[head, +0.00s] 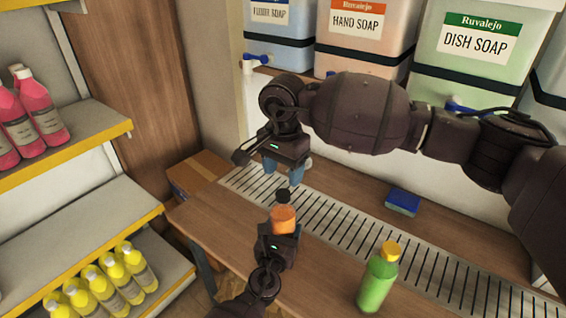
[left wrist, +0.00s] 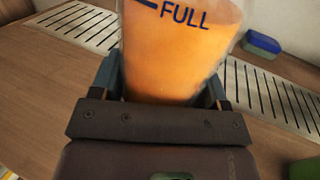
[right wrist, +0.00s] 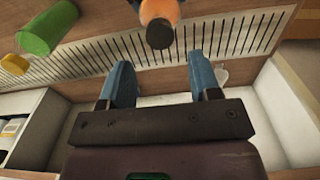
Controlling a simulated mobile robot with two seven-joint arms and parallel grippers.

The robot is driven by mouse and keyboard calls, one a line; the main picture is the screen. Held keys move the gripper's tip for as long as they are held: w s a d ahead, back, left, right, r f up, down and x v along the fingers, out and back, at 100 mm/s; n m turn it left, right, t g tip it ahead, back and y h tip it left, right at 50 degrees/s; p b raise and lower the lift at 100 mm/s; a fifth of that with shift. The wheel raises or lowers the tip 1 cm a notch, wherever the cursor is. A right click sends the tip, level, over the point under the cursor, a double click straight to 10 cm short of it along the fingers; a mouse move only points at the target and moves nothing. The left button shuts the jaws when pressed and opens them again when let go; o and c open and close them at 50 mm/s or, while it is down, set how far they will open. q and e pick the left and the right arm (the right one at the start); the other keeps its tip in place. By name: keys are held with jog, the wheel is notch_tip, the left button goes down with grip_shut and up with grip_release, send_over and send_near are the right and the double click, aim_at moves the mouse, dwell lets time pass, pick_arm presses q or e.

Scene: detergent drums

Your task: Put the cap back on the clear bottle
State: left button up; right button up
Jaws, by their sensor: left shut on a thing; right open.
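The clear bottle (head: 284,218) holds orange liquid and stands upright in my left gripper (head: 280,236), which is shut on its body. In the left wrist view the bottle (left wrist: 180,55) shows a "FULL" mark; its top is out of that picture. A black cap (head: 283,196) sits on the bottle's top; the right wrist view also shows the cap (right wrist: 160,33) over the orange. Whether it is screwed tight I cannot tell. My right gripper (head: 286,172) is open and empty, just behind and above the cap, apart from it. Its blue fingers (right wrist: 160,82) point towards the bottle's side.
A green bottle (head: 376,284) with a yellow cap stands on the wooden counter to the right. A blue sponge (head: 403,202) lies by the slotted grate (head: 345,228). Soap drums (head: 468,50) with taps line the back. Shelves with pink and yellow bottles (head: 118,276) are at left.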

aim_at(283, 193)
jog(key=shift+f, duration=3.05)
jog(key=c, duration=1)
jog(key=shift+o, duration=0.2)
jog(key=m, duration=1.4)
jog(key=shift+m, duration=0.4)
jog(key=o, duration=1)
